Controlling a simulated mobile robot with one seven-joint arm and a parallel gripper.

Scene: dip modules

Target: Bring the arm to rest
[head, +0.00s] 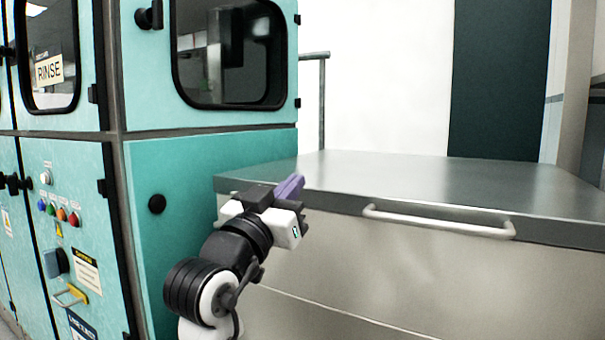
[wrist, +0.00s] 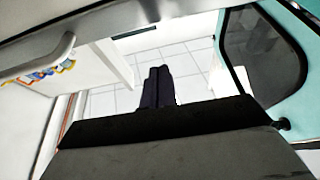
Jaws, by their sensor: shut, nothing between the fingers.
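My gripper (head: 290,186) is raised in front of the near left corner of a grey-topped counter, with its purple fingers at about the height of the counter top. In the wrist view my gripper (wrist: 158,75) shows as two dark fingers side by side, shut with nothing between them. My arm is bent and rises from the bottom of the head view.
The counter (head: 430,180) has a bare top and a white bar handle (head: 438,222) along its front. A teal cabinet (head: 205,165) with dark windows, a "RINSE" label (head: 49,70) and coloured buttons stands close on the left. A metal rail (head: 321,100) rises behind the counter.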

